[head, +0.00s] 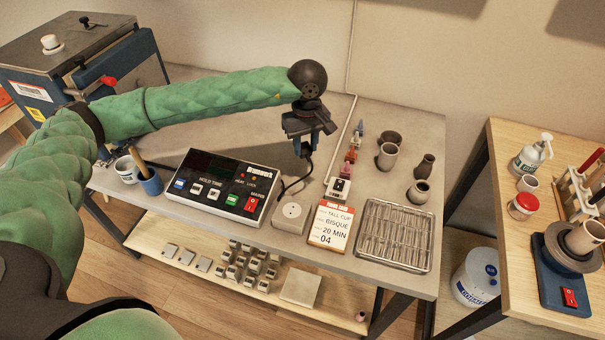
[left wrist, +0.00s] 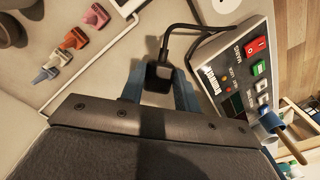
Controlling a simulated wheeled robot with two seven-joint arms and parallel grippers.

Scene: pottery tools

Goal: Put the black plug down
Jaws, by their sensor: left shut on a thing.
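The black plug (left wrist: 160,76) is between the blue fingers of my left gripper (left wrist: 160,90) in the left wrist view. In the head view my left gripper (head: 308,136) is shut on the plug (head: 304,149), above the table behind the socket box. The plug's black cord runs toward the controller (head: 220,187) with its coloured buttons. My right gripper is not in view.
Clay pots (head: 388,155) and a ribbed metal tray (head: 395,236) stand to the right. A mug (head: 126,169) and blue cup (head: 151,184) stand left. The table behind the controller is clear.

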